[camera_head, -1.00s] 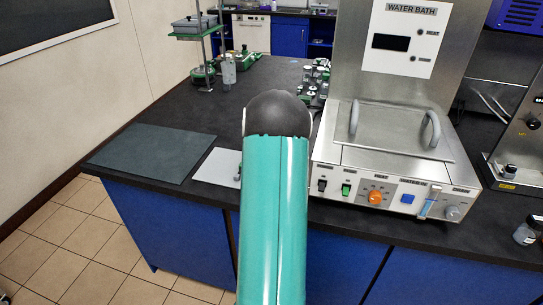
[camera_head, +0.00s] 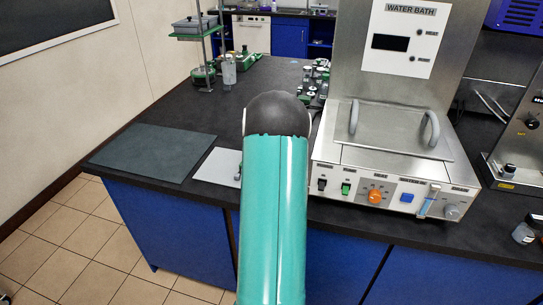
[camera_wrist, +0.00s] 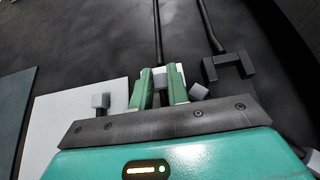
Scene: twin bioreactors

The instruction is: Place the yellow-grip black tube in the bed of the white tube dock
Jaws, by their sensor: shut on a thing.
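In the wrist view, my gripper (camera_wrist: 161,88) is shut, its two green fingers on either side of a small pale block. A thin black tube (camera_wrist: 158,35) runs up the picture from between the fingertips. No yellow shows on the grip. A white plate (camera_wrist: 73,105) lies to the left of the fingers, with a grey block (camera_wrist: 100,101) near its right side; I cannot tell whether this is the tube dock. In the head view, the white plate (camera_head: 216,166) lies at the counter's front edge, and my arm hides the gripper and tube.
A second black tube (camera_wrist: 208,25) with a dark forked bracket (camera_wrist: 229,67) lies right of the fingers. A dark green mat (camera_head: 152,155) lies left of the white plate. The water bath (camera_head: 394,150) stands close on the right.

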